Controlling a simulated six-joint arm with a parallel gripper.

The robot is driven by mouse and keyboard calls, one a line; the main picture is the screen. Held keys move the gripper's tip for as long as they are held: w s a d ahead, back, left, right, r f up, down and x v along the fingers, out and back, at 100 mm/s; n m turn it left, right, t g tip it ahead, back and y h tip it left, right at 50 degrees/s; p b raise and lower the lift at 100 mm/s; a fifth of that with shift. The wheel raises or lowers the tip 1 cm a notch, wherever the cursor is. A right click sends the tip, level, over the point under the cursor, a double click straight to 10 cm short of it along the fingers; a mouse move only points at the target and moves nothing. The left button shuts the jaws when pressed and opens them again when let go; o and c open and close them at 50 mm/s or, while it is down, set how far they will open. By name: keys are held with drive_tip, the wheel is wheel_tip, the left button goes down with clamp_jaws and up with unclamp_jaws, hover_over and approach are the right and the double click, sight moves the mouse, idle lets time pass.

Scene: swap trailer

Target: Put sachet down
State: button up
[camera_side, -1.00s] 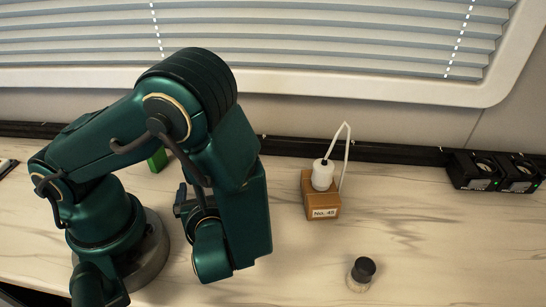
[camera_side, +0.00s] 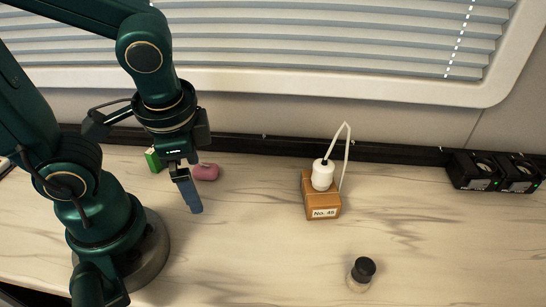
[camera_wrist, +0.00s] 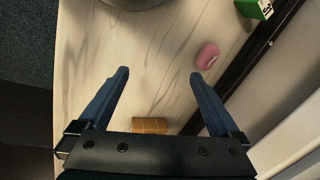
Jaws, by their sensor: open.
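My gripper (camera_side: 195,207) points down above the left part of the bench. In the wrist view its two blue fingers (camera_wrist: 159,75) are wide apart with only bare bench between them. No flat packet clearly recognisable as a sachet shows. A small rounded pink item (camera_side: 206,172) lies on the bench near the back edge, behind my gripper in the side view. In the wrist view the pink item (camera_wrist: 207,56) lies just beyond the right fingertip, apart from it. I cannot tell whether it is the sachet.
A green block (camera_side: 153,160) stands left of the pink item. A brown box (camera_side: 321,210) labelled No. 45 bears a white bottle (camera_side: 323,175) with a tube. A black-capped jar (camera_side: 363,270) stands at the front, black fan-like units (camera_side: 495,172) at the far right. Bench between is clear.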

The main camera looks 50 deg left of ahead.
drive_tip(key=r+n+t, duration=0.1)
drive_tip(key=w+r+n+t+h, duration=0.1)
drive_tip(key=r+n, duration=0.1)
drive_tip(key=w+r+n+t+h, duration=0.1)
drive_tip(key=r+n+t, duration=0.1)
drive_tip(key=shift+d+r, duration=0.2)
drive_tip(key=shift+d, duration=0.2)
